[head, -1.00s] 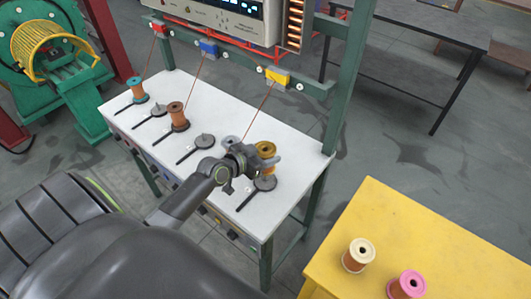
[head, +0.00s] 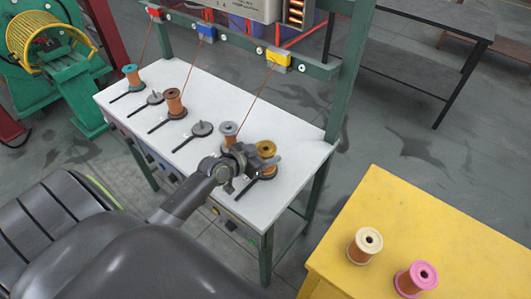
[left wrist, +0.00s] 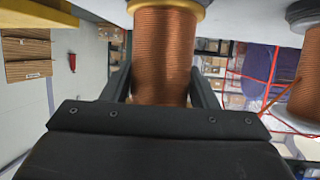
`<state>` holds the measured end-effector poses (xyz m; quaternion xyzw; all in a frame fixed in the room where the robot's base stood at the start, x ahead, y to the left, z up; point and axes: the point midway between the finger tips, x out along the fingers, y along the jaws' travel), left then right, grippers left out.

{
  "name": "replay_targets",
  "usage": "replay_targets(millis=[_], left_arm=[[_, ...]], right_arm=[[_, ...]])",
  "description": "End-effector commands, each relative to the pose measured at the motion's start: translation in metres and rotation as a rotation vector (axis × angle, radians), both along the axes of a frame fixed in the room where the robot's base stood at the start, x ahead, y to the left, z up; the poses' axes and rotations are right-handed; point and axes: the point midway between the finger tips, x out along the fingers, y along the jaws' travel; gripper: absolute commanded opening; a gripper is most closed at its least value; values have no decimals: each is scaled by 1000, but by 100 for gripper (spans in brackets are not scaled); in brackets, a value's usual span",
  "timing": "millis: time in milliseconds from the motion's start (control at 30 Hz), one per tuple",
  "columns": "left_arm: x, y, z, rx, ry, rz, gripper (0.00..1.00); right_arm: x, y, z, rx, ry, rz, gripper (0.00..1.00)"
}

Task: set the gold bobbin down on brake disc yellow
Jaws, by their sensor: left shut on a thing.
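The gold bobbin (head: 266,149), with a gold flange and copper winding, is held by my left gripper (head: 254,162) over the near right end of the white table. In the left wrist view its copper winding (left wrist: 161,55) sits between the two fingers (left wrist: 162,88), with the gold flange at the top edge. A dark brake disc (head: 266,174) shows partly below the bobbin, the last of the row; the gripper hides much of it. I cannot tell whether bobbin and disc touch. A yellow guide block (head: 278,61) is on the rail above. My right gripper is not in view.
A silver-flanged bobbin (head: 229,130) stands close beside; it also shows in the wrist view (left wrist: 306,75). Further left are a brown bobbin (head: 174,102), a teal bobbin (head: 131,74) and empty discs (head: 202,129). A yellow table (head: 440,225) holds cream and pink bobbins. Thin wires slope from the rail.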

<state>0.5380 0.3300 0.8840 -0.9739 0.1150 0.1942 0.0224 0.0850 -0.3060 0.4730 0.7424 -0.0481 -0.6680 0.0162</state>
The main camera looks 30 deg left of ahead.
Motion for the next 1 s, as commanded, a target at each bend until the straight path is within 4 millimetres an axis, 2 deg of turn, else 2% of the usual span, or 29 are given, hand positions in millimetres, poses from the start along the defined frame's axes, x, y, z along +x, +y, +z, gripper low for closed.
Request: replay_targets(millis=[67,100,267,667,833,1000], left_arm=[[1,0,3,1,-5,-1,10],[1,0,3,1,-5,-1,57],[1,0,2,1,-5,-1,78],[-6,2,2,4,1,0,79],[-29,7,11,4,2,-2,79],[-62,15,25,7,1,-2,79]], right_arm=[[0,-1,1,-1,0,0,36],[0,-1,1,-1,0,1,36],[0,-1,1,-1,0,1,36],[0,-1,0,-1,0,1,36],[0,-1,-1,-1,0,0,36],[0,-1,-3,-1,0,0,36]])
